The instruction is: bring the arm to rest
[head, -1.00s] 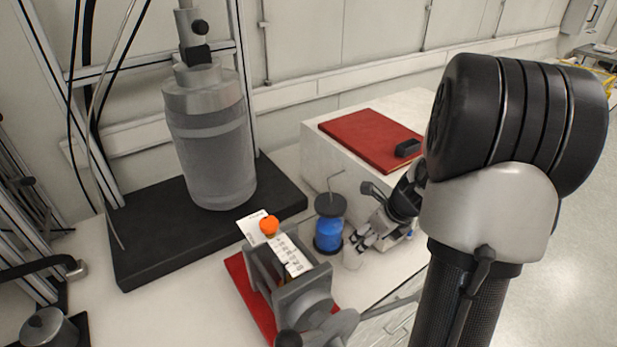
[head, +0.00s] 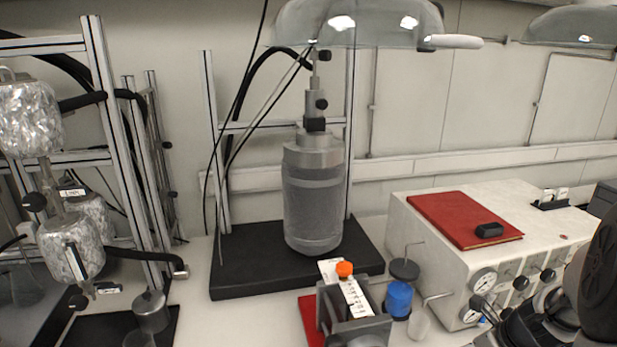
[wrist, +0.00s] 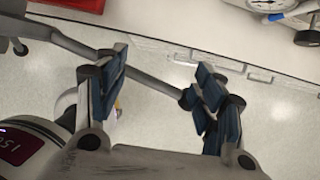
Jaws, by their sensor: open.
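My gripper (wrist: 155,92) is open in the wrist view, with its two blue-padded fingers well apart and nothing between them. It hangs over pale floor, close to the bench edge. In the head view only dark parts of my arm show at the lower right, and the fingertips cannot be made out there. A grey vise (head: 355,328) stands on the bench to the left of my arm, with an orange-capped tube (head: 345,269) and a white label strip at it.
A metal reactor vessel (head: 313,205) stands on a black base (head: 240,275). A blue-bodied container (head: 398,299) stands right of the vise. A white gauge box (head: 440,262) carries a red book (head: 465,218). Foil-wrapped vessels (head: 70,248) hang on a frame at left.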

